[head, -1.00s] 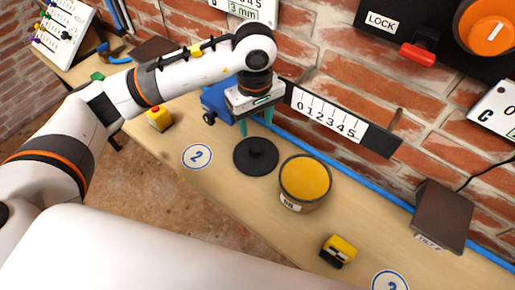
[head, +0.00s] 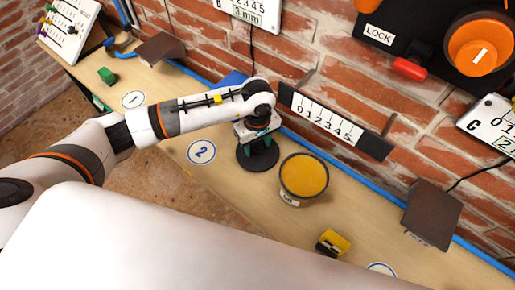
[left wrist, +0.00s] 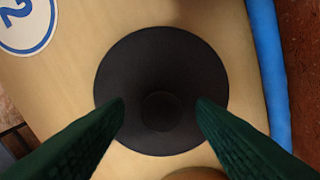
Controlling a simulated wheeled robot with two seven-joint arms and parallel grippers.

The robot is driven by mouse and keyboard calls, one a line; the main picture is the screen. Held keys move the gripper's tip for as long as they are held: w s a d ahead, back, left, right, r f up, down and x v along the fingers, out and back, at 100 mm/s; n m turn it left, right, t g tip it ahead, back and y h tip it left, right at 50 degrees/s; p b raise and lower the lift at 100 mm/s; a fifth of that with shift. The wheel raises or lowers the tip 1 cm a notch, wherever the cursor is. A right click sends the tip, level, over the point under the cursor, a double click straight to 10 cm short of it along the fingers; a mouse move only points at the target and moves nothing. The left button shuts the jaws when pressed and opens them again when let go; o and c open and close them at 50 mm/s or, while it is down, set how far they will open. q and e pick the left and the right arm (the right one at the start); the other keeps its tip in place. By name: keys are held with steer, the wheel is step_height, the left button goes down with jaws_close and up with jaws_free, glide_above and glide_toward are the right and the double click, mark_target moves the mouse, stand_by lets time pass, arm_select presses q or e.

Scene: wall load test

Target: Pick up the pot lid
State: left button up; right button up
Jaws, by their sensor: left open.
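The pot lid (head: 243,158) is a flat black disc with a round knob, lying on the wooden bench beside the pot. It also shows whole in the left wrist view (left wrist: 160,60), its knob (left wrist: 161,110) between the fingers. My left gripper (head: 260,145) points down over the lid, and its arm hides part of the lid in the head view. In the left wrist view the green fingers (left wrist: 160,112) are open, one on each side of the knob, with gaps to it. Their exact height over the lid is hard to tell. My right gripper is not in view.
A pot (head: 303,180) with orange-yellow contents stands just right of the lid. A yellow-and-black block (head: 333,242) lies at the front edge. A scale plate (head: 328,118) is on the brick wall behind. A blue strip (left wrist: 268,70) runs along the bench's back.

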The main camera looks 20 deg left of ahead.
arm_select(q)
steer(key=shift+w, duration=0.1)
steer(key=c, duration=1.1)
steer(key=shift+o, duration=0.2)
